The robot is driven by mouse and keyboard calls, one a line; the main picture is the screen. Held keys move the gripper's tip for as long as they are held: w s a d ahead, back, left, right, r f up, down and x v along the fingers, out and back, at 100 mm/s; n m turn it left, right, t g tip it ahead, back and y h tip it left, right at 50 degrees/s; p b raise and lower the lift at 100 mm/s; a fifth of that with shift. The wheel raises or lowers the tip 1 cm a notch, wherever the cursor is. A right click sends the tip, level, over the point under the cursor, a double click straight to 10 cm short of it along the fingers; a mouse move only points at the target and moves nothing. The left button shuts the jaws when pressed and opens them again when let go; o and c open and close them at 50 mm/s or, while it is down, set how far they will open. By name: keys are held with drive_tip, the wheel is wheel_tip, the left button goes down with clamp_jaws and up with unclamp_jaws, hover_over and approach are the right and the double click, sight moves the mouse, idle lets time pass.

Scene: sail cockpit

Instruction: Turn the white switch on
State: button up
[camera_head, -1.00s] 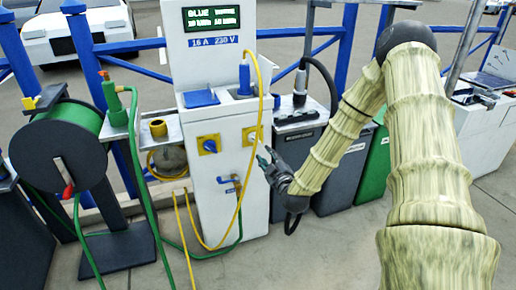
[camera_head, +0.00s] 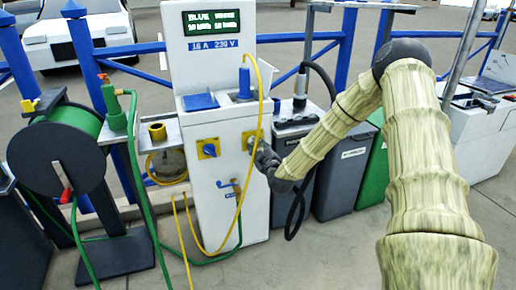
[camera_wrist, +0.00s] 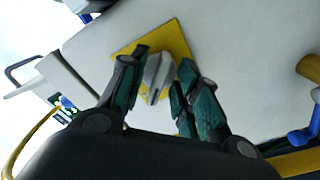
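The white switch (camera_wrist: 158,74) is a rotary knob on a yellow square plate (camera_wrist: 180,40), seen in the wrist view on the white pedestal (camera_head: 222,222). My gripper (camera_wrist: 160,85) has one finger on each side of the knob. A sliver of the knob shows between it and the left finger, and I cannot tell whether the fingers touch it. In the head view my gripper (camera_head: 258,150) is at the pedestal's right front and mostly covers the switch. A blue switch (camera_head: 209,148) on another yellow plate sits to its left.
A yellow hose (camera_head: 241,190) loops down the pedestal front close to my gripper. A blue tap (camera_head: 229,184) sits below the switches. A green hose reel (camera_head: 62,150) stands at the left. Grey bins (camera_head: 340,175) stand at the right.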

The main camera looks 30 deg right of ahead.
drive_tip(key=shift+c, duration=0.5)
clamp_jaws()
